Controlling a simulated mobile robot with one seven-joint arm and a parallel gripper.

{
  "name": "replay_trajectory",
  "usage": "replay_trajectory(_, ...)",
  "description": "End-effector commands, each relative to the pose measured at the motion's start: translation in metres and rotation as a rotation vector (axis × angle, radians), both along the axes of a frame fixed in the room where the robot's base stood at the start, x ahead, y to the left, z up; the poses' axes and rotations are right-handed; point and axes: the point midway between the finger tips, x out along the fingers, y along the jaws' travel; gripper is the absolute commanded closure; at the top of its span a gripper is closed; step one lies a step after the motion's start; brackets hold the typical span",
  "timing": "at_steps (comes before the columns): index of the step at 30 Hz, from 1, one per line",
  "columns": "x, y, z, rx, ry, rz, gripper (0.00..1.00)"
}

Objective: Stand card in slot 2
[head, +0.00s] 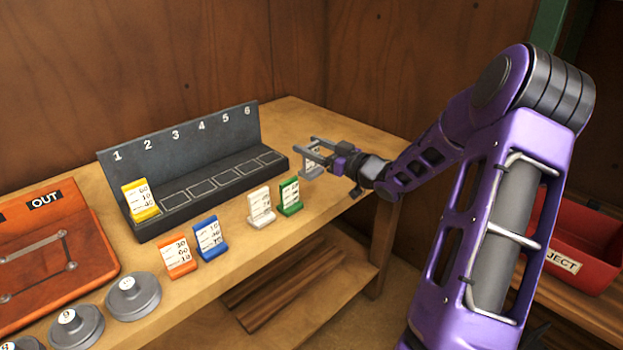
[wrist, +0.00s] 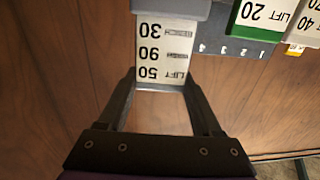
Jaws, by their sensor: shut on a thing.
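My gripper (head: 306,147) is shut on a grey card (head: 312,165) with a white label, above the bench just right of the rack. In the wrist view the card (wrist: 165,55) sits between the dark fingertips, its label reading LIFT 50, 90, 30. The dark rack (head: 180,155) has slots numbered 1 to 6. A yellow card (head: 140,201) stands in slot 1. Slot 2 (head: 175,200) is empty, and so are slots 3 to 6. The held card is apart from the rack.
Orange (head: 178,257), blue (head: 210,238), white (head: 261,206) and green (head: 289,197) cards stand on the bench in front of the rack. Grey weights (head: 133,297) and an orange OUT board (head: 50,250) are at left. A red bin (head: 580,245) is at right. Wooden walls close the back.

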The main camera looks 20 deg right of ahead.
Motion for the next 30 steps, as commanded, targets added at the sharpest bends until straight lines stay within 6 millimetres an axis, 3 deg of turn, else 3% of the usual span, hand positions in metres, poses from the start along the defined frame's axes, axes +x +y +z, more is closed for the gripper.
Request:
replay_trajectory(15, 0.000, 0.000, -0.060, 0.001, -0.001, 0.000, 1.00)
replay_trajectory(27, 0.000, 0.000, -0.066, -0.001, -0.001, 0.000, 1.00)
replay_trajectory(28, 0.000, 0.000, -0.066, -0.001, 0.000, 0.000, 0.32)
replay_trajectory(30, 0.000, 0.000, -0.065, -0.001, 0.000, -0.001, 0.19)
